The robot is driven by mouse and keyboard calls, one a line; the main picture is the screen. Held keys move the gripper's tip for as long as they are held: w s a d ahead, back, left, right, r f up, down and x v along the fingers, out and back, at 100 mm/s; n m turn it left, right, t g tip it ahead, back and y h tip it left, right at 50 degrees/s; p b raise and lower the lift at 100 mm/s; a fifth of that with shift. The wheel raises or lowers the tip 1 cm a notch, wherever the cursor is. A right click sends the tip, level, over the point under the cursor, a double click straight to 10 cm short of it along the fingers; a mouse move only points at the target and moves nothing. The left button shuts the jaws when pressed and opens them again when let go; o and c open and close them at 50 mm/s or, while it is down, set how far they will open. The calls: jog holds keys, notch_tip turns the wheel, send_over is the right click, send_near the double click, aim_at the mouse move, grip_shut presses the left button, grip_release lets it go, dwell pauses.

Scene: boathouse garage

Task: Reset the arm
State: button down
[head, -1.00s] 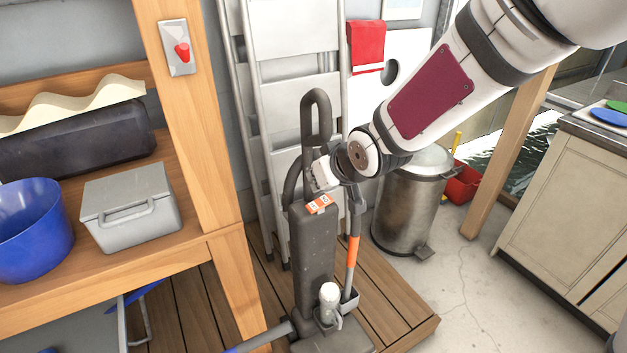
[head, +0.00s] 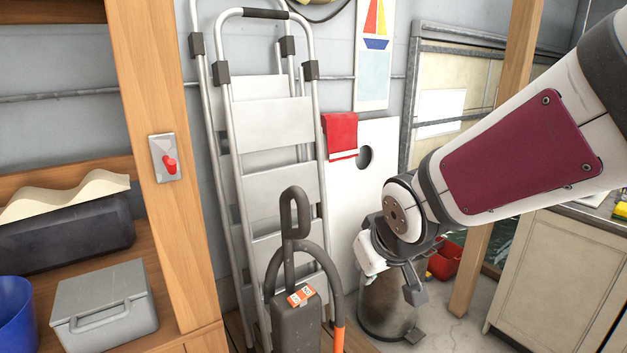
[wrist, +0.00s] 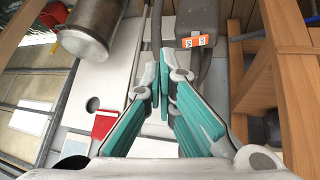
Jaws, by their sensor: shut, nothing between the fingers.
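My gripper (head: 412,288) hangs at the end of my white arm, right of centre in the head view, in front of the metal bin. In the wrist view, the teal-padded fingers of my gripper (wrist: 166,75) angle together and are shut, with nothing held. The dark upright vacuum cleaner (head: 296,325) stands to the left of my gripper, apart from it in the head view. Its orange-and-white label also shows in the wrist view, on the vacuum (wrist: 203,25). My arm comes in from the right edge of the head view.
A stepladder (head: 275,125) leans at the wall behind the vacuum. A metal bin (head: 385,310) and red bucket (head: 446,262) stand behind my arm. A wooden post with a red switch (head: 168,163) and a shelf with a grey box (head: 103,305) are left. A cabinet (head: 560,275) is right.

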jog(key=s+d+r+m+g+p, duration=0.1)
jog(key=s+d, duration=0.4)
jog(key=s, duration=0.7)
jog(key=s+d+r+m+g+h+p, duration=0.1)
jog(key=s+d+r+m, duration=0.2)
jog(key=s, duration=0.9)
notch_tip(320, 180, up, 4)
jog(key=shift+d+f+m+g+p, duration=0.3)
jog(key=shift+d+g+p, duration=0.1)
jog(key=shift+d, duration=0.65)
